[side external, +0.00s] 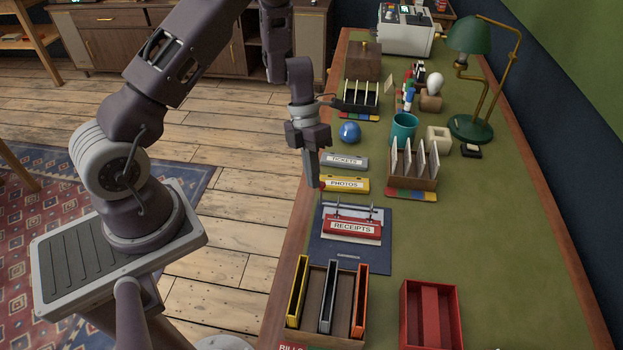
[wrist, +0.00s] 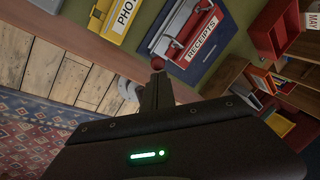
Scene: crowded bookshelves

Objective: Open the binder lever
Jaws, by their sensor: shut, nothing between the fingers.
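The dark blue binder (side external: 320,254) lies open on the green desk, with metal rings (side external: 354,211) and a red RECEIPTS label block (side external: 352,227). It also shows at the top of the wrist view (wrist: 192,72), beside the red RECEIPTS block (wrist: 190,48). A small red knob, seemingly the lever's end (wrist: 157,62), shows just beyond my fingertips in the wrist view. My gripper (side external: 313,184) is shut and empty, pointing down at the desk's left edge near the binder's upper left corner. I cannot tell whether it touches the knob. The lever's shaft is mostly hidden.
A yellow PHOTOS block (side external: 344,184) and a grey TICKETS block (side external: 344,160) lie behind the binder. A wooden rack with upright folders (side external: 327,300) and a red box (side external: 430,318) stand in front. A card sorter (side external: 412,165) stands behind right. The desk right of the binder is clear.

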